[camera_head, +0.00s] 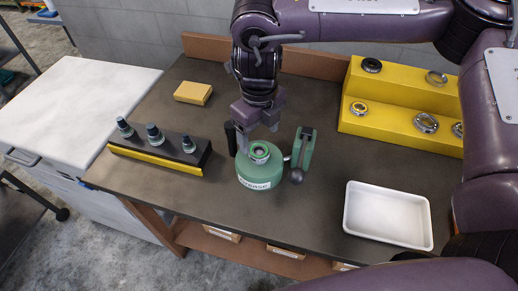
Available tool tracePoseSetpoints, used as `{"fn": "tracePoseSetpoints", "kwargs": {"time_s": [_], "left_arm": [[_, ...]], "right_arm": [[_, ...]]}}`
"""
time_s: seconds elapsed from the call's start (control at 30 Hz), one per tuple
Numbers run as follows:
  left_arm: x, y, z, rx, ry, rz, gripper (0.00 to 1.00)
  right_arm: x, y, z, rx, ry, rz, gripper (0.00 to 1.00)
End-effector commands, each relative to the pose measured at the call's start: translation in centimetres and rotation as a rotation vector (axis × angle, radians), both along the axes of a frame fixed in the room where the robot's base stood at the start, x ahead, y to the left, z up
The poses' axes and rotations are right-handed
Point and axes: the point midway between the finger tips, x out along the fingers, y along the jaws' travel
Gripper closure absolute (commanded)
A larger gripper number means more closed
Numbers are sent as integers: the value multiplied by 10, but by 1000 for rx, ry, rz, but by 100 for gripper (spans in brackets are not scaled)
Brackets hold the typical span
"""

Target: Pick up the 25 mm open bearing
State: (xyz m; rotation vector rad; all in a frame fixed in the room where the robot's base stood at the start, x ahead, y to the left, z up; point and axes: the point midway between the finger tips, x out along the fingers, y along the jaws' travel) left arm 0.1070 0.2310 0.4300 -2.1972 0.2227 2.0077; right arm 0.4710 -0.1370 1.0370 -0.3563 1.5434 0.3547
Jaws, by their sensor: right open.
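Several ring-shaped parts sit on a yellow two-step rack (390,120) at the back right. On the upper step are a black ring (371,65) and a grey ring (437,78). On the lower step are a small ring (359,108), a larger silver bearing (426,123) and another ring (457,129) partly hidden by my arm. I cannot tell which is the 25 mm open bearing. My right gripper (258,133) points down, open and empty, just above or behind the green grease pot, well left of the rack. My left gripper is out of view.
The green grease pot (260,176) stands mid-table. A white tray (388,215) lies at the front right. A black and yellow holder (160,155) with dark-topped parts is at the left, a yellow box (193,93) behind it.

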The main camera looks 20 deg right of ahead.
Motion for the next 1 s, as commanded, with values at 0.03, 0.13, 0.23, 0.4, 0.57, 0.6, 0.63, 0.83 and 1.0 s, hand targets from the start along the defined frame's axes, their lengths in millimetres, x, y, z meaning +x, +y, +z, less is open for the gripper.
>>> {"fn": "tracePoseSetpoints", "kwargs": {"time_s": [0.03, 0.13, 0.23, 0.4, 0.57, 0.6, 0.63, 0.83, 1.0], "left_arm": [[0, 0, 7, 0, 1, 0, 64], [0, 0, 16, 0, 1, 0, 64], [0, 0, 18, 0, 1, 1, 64], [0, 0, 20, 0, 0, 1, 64], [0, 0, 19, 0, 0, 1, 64], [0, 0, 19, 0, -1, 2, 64], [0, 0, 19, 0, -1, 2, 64], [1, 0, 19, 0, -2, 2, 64], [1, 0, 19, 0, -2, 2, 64]], "right_arm": [[-1, 0, -4, -2, 4, 0, 28], [-2, 0, -18, -2, 4, 0, 28], [-2, 0, -35, -1, 3, 0, 28], [-1, 0, -47, 0, -1, 0, 28], [-1, 1, -47, 0, -1, 0, 28], [-1, 1, -47, 0, -1, 0, 31], [-1, 1, -47, 0, -1, 0, 35], [-1, 1, -47, 0, -1, 0, 61], [-1, 1, -46, 1, -2, 0, 83]]}}
